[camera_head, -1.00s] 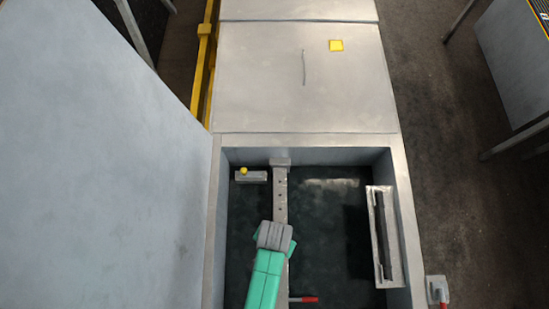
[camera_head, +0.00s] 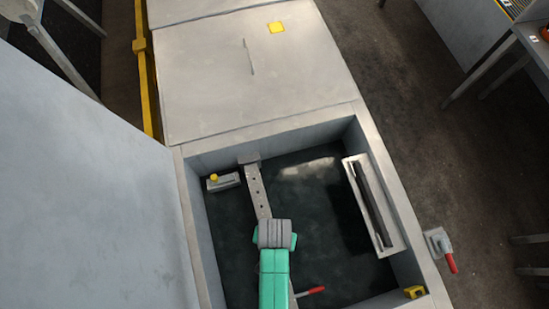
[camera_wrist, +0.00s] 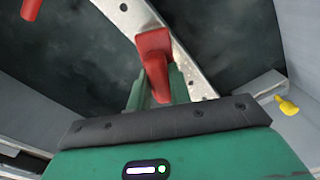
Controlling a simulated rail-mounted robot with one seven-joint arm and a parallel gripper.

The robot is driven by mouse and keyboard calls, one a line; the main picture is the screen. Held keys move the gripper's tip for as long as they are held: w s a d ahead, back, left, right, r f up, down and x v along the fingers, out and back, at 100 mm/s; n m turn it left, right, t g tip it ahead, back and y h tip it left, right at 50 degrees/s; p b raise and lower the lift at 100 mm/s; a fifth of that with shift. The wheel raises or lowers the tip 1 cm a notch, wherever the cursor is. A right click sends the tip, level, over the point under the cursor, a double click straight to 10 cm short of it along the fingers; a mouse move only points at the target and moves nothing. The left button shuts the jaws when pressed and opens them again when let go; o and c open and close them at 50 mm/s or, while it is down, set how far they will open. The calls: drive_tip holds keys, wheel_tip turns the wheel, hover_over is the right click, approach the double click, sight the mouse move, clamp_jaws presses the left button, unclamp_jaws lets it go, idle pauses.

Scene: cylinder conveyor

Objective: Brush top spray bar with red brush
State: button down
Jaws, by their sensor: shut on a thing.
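The spray bar is a pale metal bar with holes (camera_head: 257,190), running down the open pit and under my arm in the head view. It also crosses the wrist view (camera_wrist: 178,48) beyond my gripper. My gripper (camera_wrist: 158,85) is shut on a red piece (camera_wrist: 153,50), which looks like the red brush's handle. This piece stands in front of the bar; whether it touches the bar I cannot tell. The brush's bristles are hidden. In the head view my green arm covers the lower bar and the held brush.
A red handle (camera_head: 311,290) sticks out right of the bar. A yellow-knobbed block (camera_head: 222,182) is at the pit's left wall. A long tray with a dark strip (camera_head: 384,205) is at the right.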

drive_tip(key=shift+s+a+p, duration=0.25)
drive_tip(key=shift+a+p, duration=0.15)
drive_tip(key=shift+a, duration=0.35)
drive_tip(key=shift+s+a+p, duration=0.25)
drive_tip(key=shift+a+p, duration=0.1)
drive_tip(key=shift+a, duration=0.4)
wheel_tip(320, 180, up, 3)
drive_tip(key=shift+f+p, duration=0.15)
drive_tip(key=shift+p, duration=0.75)
wheel_tip(320, 180, up, 5)
drive_tip(key=p, duration=0.6)
drive_tip(key=shift+r, duration=0.2)
